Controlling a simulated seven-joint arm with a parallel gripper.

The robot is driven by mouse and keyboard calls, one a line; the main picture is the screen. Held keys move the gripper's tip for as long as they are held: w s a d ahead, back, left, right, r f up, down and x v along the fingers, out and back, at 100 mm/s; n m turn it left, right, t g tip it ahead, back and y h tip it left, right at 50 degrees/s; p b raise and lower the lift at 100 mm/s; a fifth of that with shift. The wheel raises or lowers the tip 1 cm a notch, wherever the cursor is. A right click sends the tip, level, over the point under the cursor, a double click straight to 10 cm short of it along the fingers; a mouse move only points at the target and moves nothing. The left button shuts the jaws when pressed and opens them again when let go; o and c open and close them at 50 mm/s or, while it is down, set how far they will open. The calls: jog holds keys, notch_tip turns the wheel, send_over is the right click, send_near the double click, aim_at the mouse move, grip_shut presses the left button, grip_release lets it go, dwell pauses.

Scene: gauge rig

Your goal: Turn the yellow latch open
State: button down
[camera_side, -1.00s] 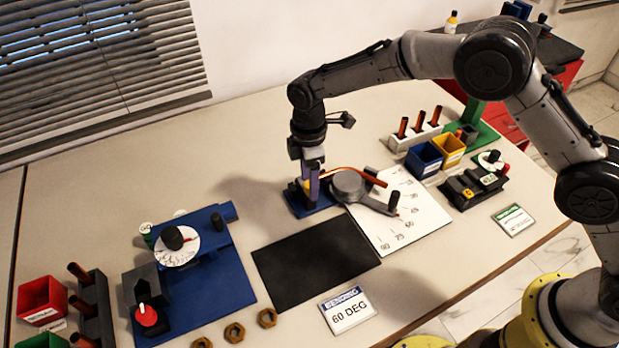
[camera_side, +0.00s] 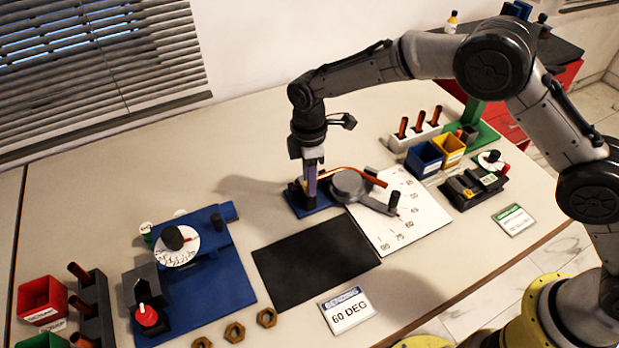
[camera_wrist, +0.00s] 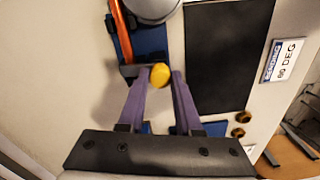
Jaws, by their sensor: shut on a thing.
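The yellow latch (camera_wrist: 159,75) shows in the wrist view as a rounded yellow end between the tips of my gripper (camera_wrist: 158,77). My gripper's purple fingers are shut on it. In the side view my gripper (camera_side: 309,192) points down at the blue base (camera_side: 322,204) of the bending fixture, and its fingers mostly hide the latch. A copper-coloured tube (camera_side: 345,171) runs from beside the fingers to the right, past the grey round die (camera_side: 347,184). How far the latch is turned cannot be told.
A grey arm with a black knob (camera_side: 394,198) lies over the white angle sheet (camera_side: 410,222). A black mat (camera_side: 315,262) and a "60 DEG" card (camera_side: 348,311) lie in front. A blue rig (camera_side: 205,285) stands left.

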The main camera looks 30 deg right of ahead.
jog(key=m, duration=0.3)
jog(key=shift+m, duration=0.4)
jog(key=m, duration=0.4)
jog(key=shift+m, duration=0.3)
jog(key=m, duration=0.4)
jog(key=shift+m, duration=0.3)
jog(key=shift+s+m, duration=0.1)
jog(key=shift+m, duration=2)
jog(key=c, duration=0.6)
grip_release()
notch_tip(320, 180, up, 14)
jog(key=shift+d, duration=0.25)
